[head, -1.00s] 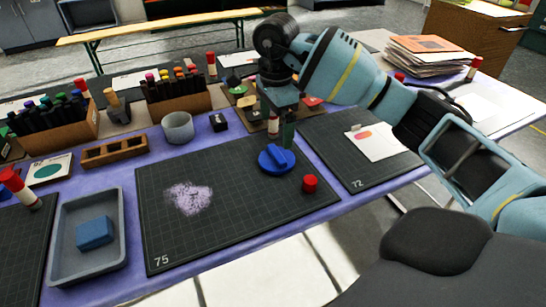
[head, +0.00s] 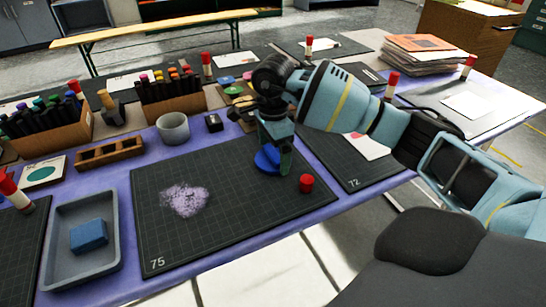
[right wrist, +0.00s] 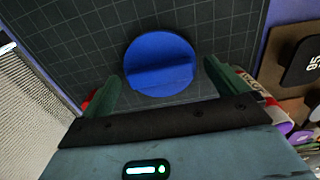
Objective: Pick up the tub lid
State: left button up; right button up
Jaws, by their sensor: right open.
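The tub lid is a round blue disc with a raised bar across it (head: 266,160). It lies on the dark cutting mat marked 75 (head: 230,225), near the mat's far right corner. In the right wrist view the lid (right wrist: 160,62) lies between and just beyond the two green fingers. My right gripper (head: 272,158) is low over the lid and partly hides it in the head view. Its fingers (right wrist: 162,88) are spread apart with nothing held; whether they touch the lid cannot be told. My left gripper is not in view.
A red cap (head: 306,183) stands on the mat right beside the lid. A grey tray (head: 108,262) holds a blue block (head: 88,235). The mat's middle is clear except for a purple smudge.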

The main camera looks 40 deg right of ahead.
aim_at(274, 155)
jog(key=c, duration=1.1)
jog(key=shift+o, duration=0.2)
jog(key=shift+r, duration=0.1)
jog(key=shift+r, duration=0.45)
jog(key=r, duration=0.2)
jog(key=shift+s+a+r, duration=0.15)
jog(key=shift+s+r, duration=0.15)
jog(key=shift+s, duration=0.05)
jog(key=s+a, duration=0.2)
jog(key=s, duration=0.2)
jog(key=s+a+r, duration=0.1)
jog(key=s+a, duration=0.1)
jog(key=s, duration=0.3)
jog(key=s+a, duration=0.3)
jog(key=s, duration=0.1)
jog(key=shift+s+r+p, duration=0.15)
jog(key=shift+s+p, duration=0.15)
jog(key=shift+p, duration=0.05)
jog(key=shift+w, duration=0.1)
